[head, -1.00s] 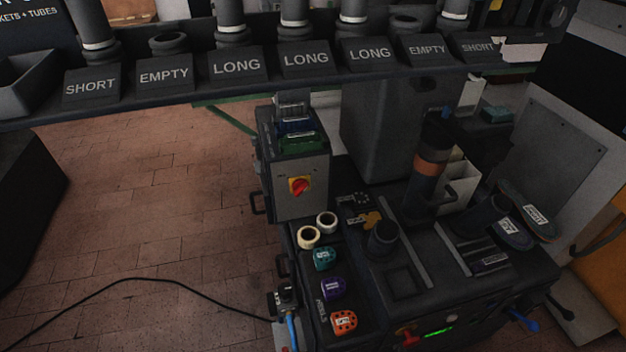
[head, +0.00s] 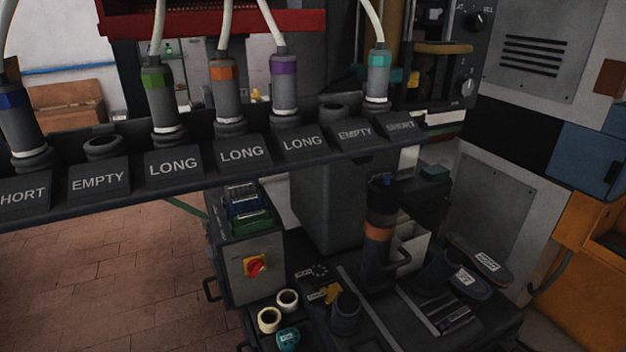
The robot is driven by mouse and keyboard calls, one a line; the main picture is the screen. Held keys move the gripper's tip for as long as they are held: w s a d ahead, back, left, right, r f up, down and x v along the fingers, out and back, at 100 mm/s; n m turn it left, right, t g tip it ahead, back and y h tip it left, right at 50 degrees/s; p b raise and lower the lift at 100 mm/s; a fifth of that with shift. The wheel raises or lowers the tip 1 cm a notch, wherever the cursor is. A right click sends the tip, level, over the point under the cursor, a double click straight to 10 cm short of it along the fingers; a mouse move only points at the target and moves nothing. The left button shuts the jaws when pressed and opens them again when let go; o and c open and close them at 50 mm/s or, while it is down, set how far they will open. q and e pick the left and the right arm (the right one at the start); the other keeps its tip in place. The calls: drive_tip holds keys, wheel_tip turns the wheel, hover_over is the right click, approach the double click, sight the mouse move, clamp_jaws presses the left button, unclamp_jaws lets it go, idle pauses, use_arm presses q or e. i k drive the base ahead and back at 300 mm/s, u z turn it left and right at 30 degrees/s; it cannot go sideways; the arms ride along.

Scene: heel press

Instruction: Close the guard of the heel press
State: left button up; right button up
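The heel press stands below the labelled rack: a dark grey column (head: 329,208) and a dark upright cylinder with an orange band (head: 379,229) above a dark work surface. A dark handle (head: 401,262) is beside the cylinder. A dark block (head: 420,203) sits at the upper right of the cylinder; I cannot tell whether it is the guard, or how the guard stands. A round dark post (head: 345,312) rises from the work surface. The front of the press is cut off by the lower edge. Neither of my grippers is in view.
A long rack (head: 240,160) with SHORT, LONG and EMPTY labels crosses in front and holds several cabled plugs. A grey box with a red knob (head: 255,266) stands left of the press. Shoe soles (head: 480,260) lie at right. The brick floor (head: 110,270) at left is clear.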

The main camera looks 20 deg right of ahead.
sight(454, 50)
drive_tip(key=z, duration=1.7)
drive_tip(key=k, duration=0.9)
drive_tip(key=z, duration=1.4)
drive_tip(key=i, duration=1.8)
drive_tip(key=u, duration=1.55)
drive_tip(key=i, duration=0.6)
drive_tip(key=u, duration=0.65)
